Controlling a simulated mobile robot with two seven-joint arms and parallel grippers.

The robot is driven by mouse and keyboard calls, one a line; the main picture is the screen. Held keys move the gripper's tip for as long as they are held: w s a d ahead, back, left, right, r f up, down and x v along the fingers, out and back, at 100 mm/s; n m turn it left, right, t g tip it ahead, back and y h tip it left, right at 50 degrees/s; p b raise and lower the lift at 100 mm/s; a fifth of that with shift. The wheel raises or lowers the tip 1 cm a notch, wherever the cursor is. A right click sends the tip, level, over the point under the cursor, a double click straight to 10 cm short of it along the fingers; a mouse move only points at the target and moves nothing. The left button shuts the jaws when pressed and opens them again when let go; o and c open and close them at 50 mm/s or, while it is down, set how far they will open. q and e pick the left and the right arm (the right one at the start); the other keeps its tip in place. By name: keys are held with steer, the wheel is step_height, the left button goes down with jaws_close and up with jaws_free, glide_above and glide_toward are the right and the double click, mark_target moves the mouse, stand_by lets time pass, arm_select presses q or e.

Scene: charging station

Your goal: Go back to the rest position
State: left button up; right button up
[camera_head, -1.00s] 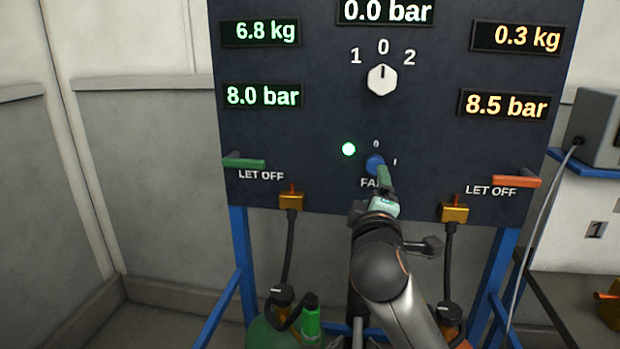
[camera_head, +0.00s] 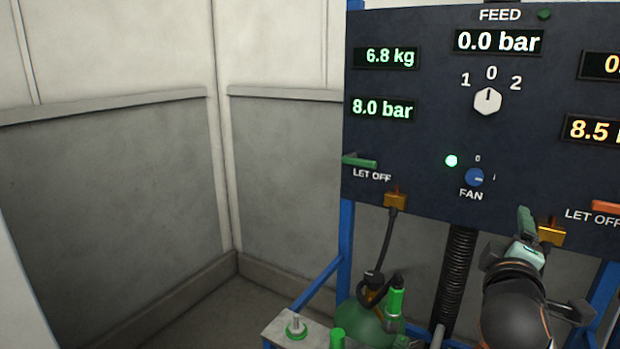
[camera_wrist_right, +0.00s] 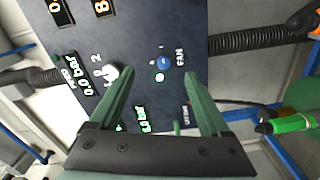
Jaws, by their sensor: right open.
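My right gripper (camera_head: 526,228) is in front of the lower right of the dark control panel (camera_head: 420,140) in the head view. In the right wrist view its two green fingers (camera_wrist_right: 165,102) stand apart with nothing between them. The blue fan knob (camera_head: 474,177) is up and left of the gripper, apart from it. The knob also shows in the wrist view (camera_wrist_right: 164,63). A green lamp (camera_head: 451,160) is lit beside the knob. My left gripper is in neither view.
The white selector knob (camera_head: 488,101) points to 0. A green let-off lever (camera_head: 360,162) and an orange one (camera_head: 607,207) stick out from the panel. A green cylinder (camera_head: 362,325) stands below, near a black corrugated hose (camera_head: 456,270). Bare walls and free floor are at left.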

steer(key=s+a+f+m+g+y, duration=0.15)
steer(key=s+f, duration=0.35)
steer(key=f, duration=0.5)
steer(key=s+a+f+m+g+y, duration=0.1)
steer(key=s+a+f+g+y, duration=0.3)
steer(key=f, duration=0.6)
steer(key=s+a+f+m+g+y, duration=0.1)
steer(key=s+f+g, duration=0.1)
steer(key=s+f, duration=0.5)
steer(key=s+a+f+m+g+y, duration=0.3)
steer(key=s+a+f+g, duration=0.1)
steer(key=s+f, duration=0.7)
arm_select(q)
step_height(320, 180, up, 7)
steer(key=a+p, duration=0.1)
steer(key=p, duration=0.7)
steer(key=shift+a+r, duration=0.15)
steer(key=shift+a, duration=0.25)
arm_select(e)
steer(key=w+a+t, duration=0.1)
steer(key=a+f+t+y, duration=0.1)
steer(key=a+t, duration=0.1)
steer(key=w+a+t+y, duration=0.1)
steer(key=a+t, duration=0.1)
steer(key=shift+w+f, duration=0.3)
steer(key=shift+f, duration=0.05)
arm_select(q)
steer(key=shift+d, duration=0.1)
